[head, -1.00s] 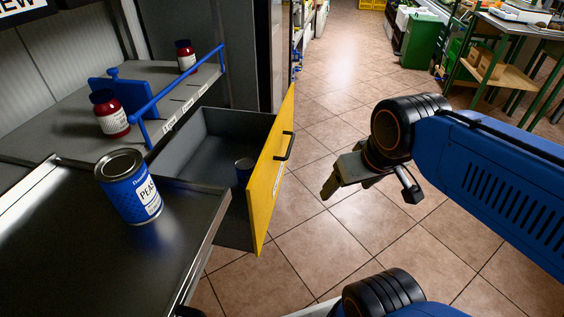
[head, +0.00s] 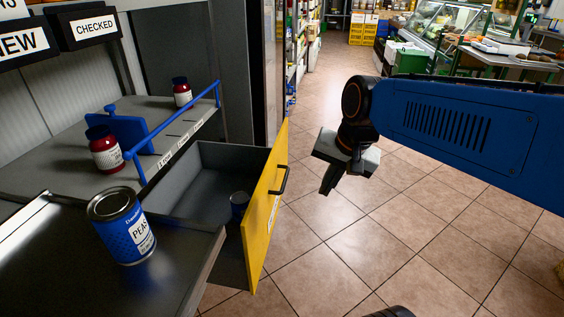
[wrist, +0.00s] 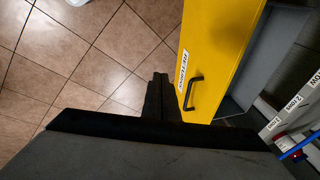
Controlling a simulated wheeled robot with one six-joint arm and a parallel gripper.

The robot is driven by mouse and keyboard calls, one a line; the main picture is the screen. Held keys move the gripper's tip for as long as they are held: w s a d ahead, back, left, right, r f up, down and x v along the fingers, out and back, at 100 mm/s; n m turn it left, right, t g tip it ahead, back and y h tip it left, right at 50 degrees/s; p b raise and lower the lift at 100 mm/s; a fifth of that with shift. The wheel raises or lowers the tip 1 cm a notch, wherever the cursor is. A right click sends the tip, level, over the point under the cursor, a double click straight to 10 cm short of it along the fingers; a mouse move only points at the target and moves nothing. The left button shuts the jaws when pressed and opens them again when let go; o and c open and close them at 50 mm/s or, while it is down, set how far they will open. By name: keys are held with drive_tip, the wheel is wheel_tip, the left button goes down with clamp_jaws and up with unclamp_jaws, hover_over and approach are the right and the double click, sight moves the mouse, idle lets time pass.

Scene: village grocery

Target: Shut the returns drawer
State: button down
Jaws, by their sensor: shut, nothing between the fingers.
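The returns drawer is pulled open below the shelf, with a yellow front (head: 262,220) and a black handle (head: 281,180). A dark blue can (head: 239,203) stands inside the grey drawer box. My gripper (head: 328,188) is shut and empty, to the right of the drawer front and apart from it. In the wrist view, my gripper's fingertips (wrist: 158,78) lie left of the yellow front (wrist: 222,50), which carries a RETURNS label, and of its black handle (wrist: 192,93).
A PEAS can (head: 122,226) stands on the dark counter (head: 60,275) at front left. Two red jars, one nearer (head: 104,149) and one farther (head: 182,92), stand on the shelf with a blue rail (head: 165,130). Tiled floor right of the drawer is clear.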

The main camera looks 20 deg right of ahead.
drive_tip(key=w+d+r+m+y, duration=0.1)
drive_tip(key=w+r+m, duration=0.1)
drive_tip(key=w+m, duration=0.65)
drive_tip(key=m+g+y, duration=0.1)
drive_tip(key=m+y, duration=0.1)
drive_tip(key=m, duration=0.6)
hover_over(287, 172)
wheel_tip(287, 172, down, 10)
drive_tip(key=shift+f, duration=0.1)
drive_tip(key=shift+w+a, duration=0.45)
drive_tip(key=shift+a, duration=0.15)
drive_tip(key=shift+a, duration=0.1)
